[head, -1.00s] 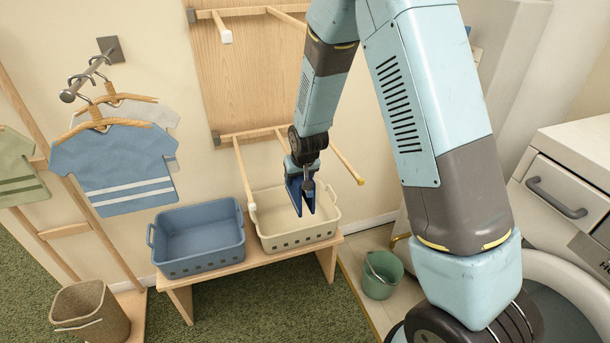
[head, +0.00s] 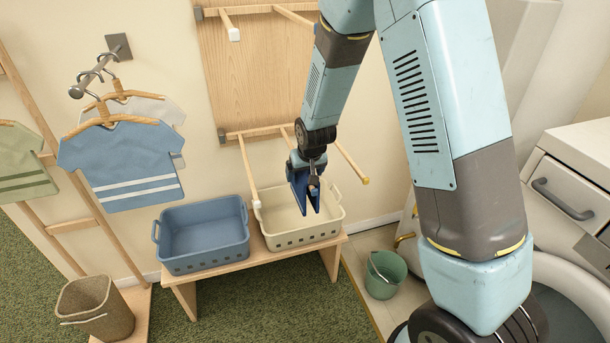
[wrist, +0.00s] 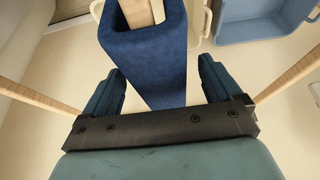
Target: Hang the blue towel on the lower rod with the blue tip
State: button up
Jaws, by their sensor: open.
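The blue towel (head: 299,190) hangs in a fold at the lower middle rod (head: 286,136), among the lower rods on the wall rack. In the wrist view the towel (wrist: 150,72) is wrapped over pale wood, seen inside its fold. My gripper (head: 314,186) is at the towel, over the cream basket. In the wrist view my gripper (wrist: 160,88) is open, with one finger on each side of the towel. The middle rod's tip is hidden, so its colour cannot be told.
The lower left rod (head: 248,165) has a white tip and the lower right rod (head: 351,163) a yellow one. Below are a blue basket (head: 203,262) and a cream basket (head: 305,238) on a bench (head: 260,262). A green bucket (head: 383,275) stands right.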

jog(key=v, duration=1.1)
jog(key=shift+r, duration=0.25)
jog(key=s+d+r+m, duration=0.1)
jog(key=s+d+r, duration=0.3)
jog(key=d+r, duration=0.35)
jog(key=s+d+r, duration=0.4)
jog(key=s, duration=0.3)
jog(key=s+d+r+m+h, duration=0.1)
jog(key=s+d+r, duration=0.3)
jog(key=s, duration=0.3)
jog(key=s+d+r+m+t, duration=0.1)
jog(key=s+d+r, duration=0.3)
jog(key=s, duration=0.4)
jog(key=shift+d+r, duration=0.3)
jog(key=shift+r, duration=0.5)
